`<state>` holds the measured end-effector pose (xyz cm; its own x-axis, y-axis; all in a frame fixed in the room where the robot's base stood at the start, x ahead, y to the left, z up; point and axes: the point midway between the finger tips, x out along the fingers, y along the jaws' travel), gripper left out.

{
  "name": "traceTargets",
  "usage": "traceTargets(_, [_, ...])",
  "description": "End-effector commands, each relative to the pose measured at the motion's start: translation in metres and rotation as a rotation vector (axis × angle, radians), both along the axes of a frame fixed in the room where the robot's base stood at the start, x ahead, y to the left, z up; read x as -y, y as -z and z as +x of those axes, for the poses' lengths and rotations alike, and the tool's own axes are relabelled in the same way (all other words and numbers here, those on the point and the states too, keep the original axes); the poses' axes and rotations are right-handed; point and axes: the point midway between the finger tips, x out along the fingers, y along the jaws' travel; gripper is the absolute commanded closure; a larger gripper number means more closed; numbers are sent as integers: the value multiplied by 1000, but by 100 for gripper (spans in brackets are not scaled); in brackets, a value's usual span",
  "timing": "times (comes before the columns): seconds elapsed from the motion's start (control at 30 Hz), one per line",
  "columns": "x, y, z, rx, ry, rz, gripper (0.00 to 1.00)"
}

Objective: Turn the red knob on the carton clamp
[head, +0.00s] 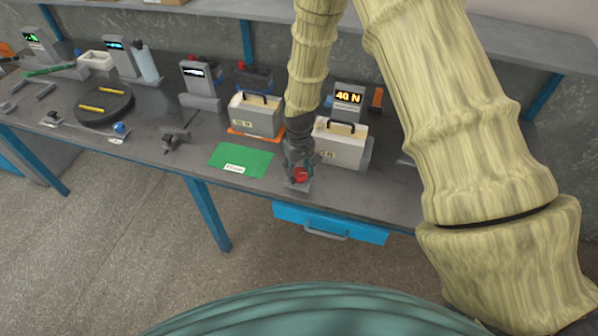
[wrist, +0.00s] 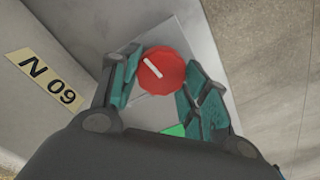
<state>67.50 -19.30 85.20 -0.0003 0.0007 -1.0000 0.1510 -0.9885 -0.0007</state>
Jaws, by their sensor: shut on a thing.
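The red knob (wrist: 163,70) has a white pointer line and lies between my gripper's fingers in the wrist view. It also shows in the head view (head: 301,175) at the bench's front edge, partly covered by the fingers. My gripper (wrist: 160,88) has teal fingers on both sides of the knob and is shut on it; it shows in the head view too (head: 300,168). The knob sits on a light grey plate (wrist: 200,48) of the clamp. The carton (head: 340,150) stands right behind it, with a label (wrist: 45,80) reading "N 09" in the wrist view.
A display (head: 348,97) reading "40 N" stands behind the carton. A second carton (head: 255,115) stands on an orange mat to the left. A green mat (head: 240,160) lies left of my gripper. A blue drawer (head: 330,223) hangs below the bench edge.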

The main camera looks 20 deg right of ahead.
Motion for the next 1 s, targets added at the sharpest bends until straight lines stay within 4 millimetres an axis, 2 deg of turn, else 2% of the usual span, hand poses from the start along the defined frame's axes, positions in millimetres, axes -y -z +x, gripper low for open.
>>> traceTargets(0.5, [3, 0, 0, 1, 434, -2, 79])
traceTargets(1.0, [3, 0, 0, 1, 596, -1, 79])
